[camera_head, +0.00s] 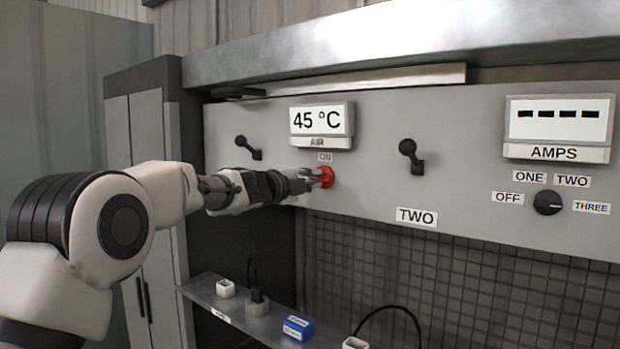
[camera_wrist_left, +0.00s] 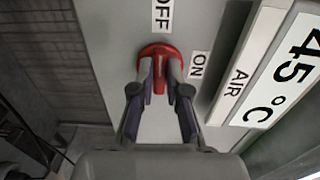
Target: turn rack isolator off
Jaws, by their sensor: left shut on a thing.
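The rack isolator is a red round switch with a raised red bar (camera_wrist_left: 159,75) on the grey panel, below the AIR display. It shows partly in the head view (camera_head: 328,176). My left gripper (camera_head: 318,178) reaches it from the left, and in the left wrist view its fingers (camera_wrist_left: 164,88) close on both sides of the bar. The bar runs roughly up and down in that view, in line with the OFF label (camera_wrist_left: 162,14); the ON label (camera_wrist_left: 198,65) is to the right. In the head view OFF is hidden behind my gripper. My right gripper is not in view.
Black levers (camera_head: 248,148) (camera_head: 410,156) stick out from the panel on either side of the 45 °C display (camera_head: 320,120). A black selector knob (camera_head: 547,203) is at the right. Below, a shelf (camera_head: 225,305) holds small blocks and cables.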

